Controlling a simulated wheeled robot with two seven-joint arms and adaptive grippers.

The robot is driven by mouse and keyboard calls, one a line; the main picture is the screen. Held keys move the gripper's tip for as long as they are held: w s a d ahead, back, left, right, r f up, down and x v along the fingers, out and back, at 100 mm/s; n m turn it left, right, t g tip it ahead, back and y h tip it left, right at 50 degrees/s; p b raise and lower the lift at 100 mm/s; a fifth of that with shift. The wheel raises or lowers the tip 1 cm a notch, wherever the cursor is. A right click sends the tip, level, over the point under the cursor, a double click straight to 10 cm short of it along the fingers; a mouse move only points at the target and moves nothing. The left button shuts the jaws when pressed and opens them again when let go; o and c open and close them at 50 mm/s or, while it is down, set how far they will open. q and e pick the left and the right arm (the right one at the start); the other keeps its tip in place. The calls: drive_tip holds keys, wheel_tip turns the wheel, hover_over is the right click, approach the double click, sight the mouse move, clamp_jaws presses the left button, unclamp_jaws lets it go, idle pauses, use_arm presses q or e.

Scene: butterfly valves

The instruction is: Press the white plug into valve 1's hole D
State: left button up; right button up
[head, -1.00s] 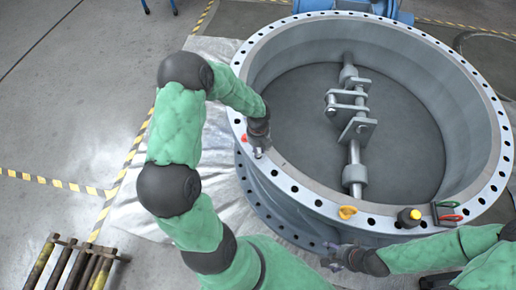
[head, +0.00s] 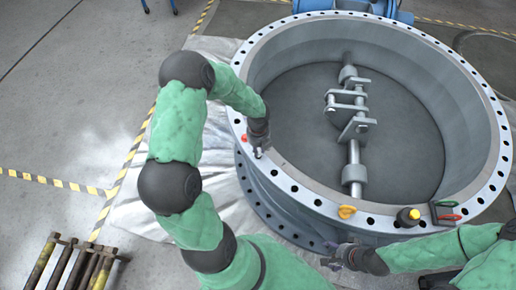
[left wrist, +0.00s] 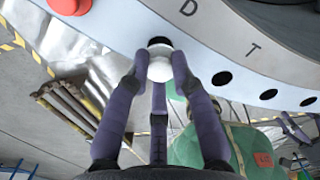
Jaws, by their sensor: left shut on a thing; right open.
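Valve 1 (head: 290,186) is the big grey ring with a flange full of holes. In the left wrist view the white plug (left wrist: 160,66) is between the fingertips of my left gripper (left wrist: 159,76), which is shut on it. The plug is at the flange edge below the printed letter D (left wrist: 188,8), with a dark area at its far end. The hole there is hidden, and I cannot tell how deep the plug sits. In the head view my left gripper (head: 258,148) is at the flange's left side. My right gripper (head: 336,256) is open and empty beside the valve's front wall.
A red plug (head: 244,138) is on the flange near my left gripper. A yellow piece (head: 347,211), a black and yellow cylinder (head: 409,217) and a dark holder with red and green parts (head: 445,212) are along the front rim. Bars (head: 75,265) lie on the floor at left.

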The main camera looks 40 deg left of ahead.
use_arm(q)
drive_tip(key=shift+f, duration=0.7)
idle(0.8)
drive_tip(key=shift+f, duration=0.3)
idle(0.4)
drive_tip(key=shift+f, duration=0.25)
drive_tip(key=o, duration=1.4)
drive_tip(key=shift+r, duration=0.1)
drive_tip(key=shift+c, duration=0.2)
drive_tip(key=shift+r+p, duration=3.05)
